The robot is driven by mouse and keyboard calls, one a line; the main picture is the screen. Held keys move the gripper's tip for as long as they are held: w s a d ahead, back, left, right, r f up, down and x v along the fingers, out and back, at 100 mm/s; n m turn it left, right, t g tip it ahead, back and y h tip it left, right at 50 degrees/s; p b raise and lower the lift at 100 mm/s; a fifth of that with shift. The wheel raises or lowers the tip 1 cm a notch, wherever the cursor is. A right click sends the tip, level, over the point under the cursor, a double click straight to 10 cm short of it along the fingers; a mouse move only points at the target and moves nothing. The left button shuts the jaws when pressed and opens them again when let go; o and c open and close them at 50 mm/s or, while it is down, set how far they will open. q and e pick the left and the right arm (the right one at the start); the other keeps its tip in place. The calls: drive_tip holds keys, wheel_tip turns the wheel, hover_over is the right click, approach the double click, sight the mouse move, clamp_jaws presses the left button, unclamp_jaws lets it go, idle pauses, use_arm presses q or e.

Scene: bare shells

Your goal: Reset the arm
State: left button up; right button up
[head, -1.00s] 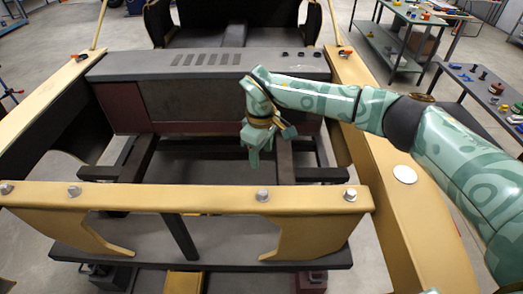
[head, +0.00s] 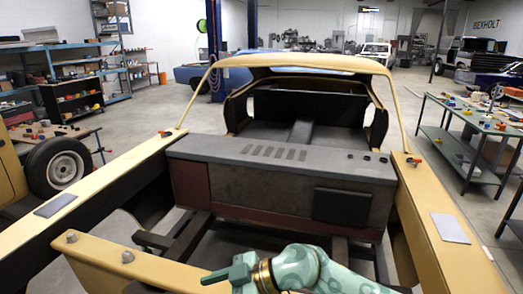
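My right gripper (head: 230,275) is at the bottom edge of the head view, at the end of my patterned green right arm (head: 310,268), which comes in from the lower right. The gripper points left and sits over the open front bay of a yellow car shell (head: 110,258). Its fingers are small and partly cut off by the frame, so I cannot tell whether they are open or shut. I see nothing held in it. My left gripper is not in view.
The shell's grey firewall (head: 270,190) stands ahead, with yellow side rails around the bay. A tool table (head: 475,120) is at the right. A wheel (head: 60,167) and loaded shelves (head: 80,65) are at the left. Open floor lies between them.

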wheel_tip(320, 180, up, 10)
drive_tip(key=d+m+t+y, duration=0.1)
drive_tip(key=m+t+y, duration=0.2)
drive_tip(key=t+y, duration=0.45)
drive_tip(key=w+d+f+m+t+h, duration=0.2)
drive_tip(key=d+m+t+h, duration=0.4)
drive_tip(key=d+h, duration=0.35)
drive_tip(key=w+d+f+m+t+h, duration=0.1)
drive_tip(key=d+f+m+t+h, duration=0.1)
drive_tip(key=d+m+t+h, duration=0.6)
drive_tip(key=s+d+f+n+g+h, duration=0.2)
drive_tip(key=s+d+f+g+h, duration=0.2)
drive_tip(key=s+d+f+g, duration=0.45)
drive_tip(key=s+d+f+n+g+h, duration=0.2)
drive_tip(key=s+d+f+g+h, duration=0.3)
drive_tip(key=s+d, duration=0.55)
wheel_tip(320, 180, down, 35)
drive_tip(key=s+a+g+y+b, duration=0.3)
drive_tip(key=g+y+b, duration=0.1)
drive_tip(key=b, duration=0.4)
drive_tip(key=s+f+m+g+y+b, duration=0.1)
drive_tip(key=s+f+b, duration=0.3)
drive_tip(key=s+f, duration=0.6)
drive_tip(key=s+f+m+g+b, duration=0.1)
drive_tip(key=s+f+b, duration=0.3)
drive_tip(key=s+f, duration=0.6)
wheel_tip(320, 180, down, 6)
drive_tip(key=shift+s+r+g+y+b, duration=0.1)
drive_tip(key=shift+s+g+y+b, duration=0.15)
drive_tip(key=shift+g+y+b, duration=0.2)
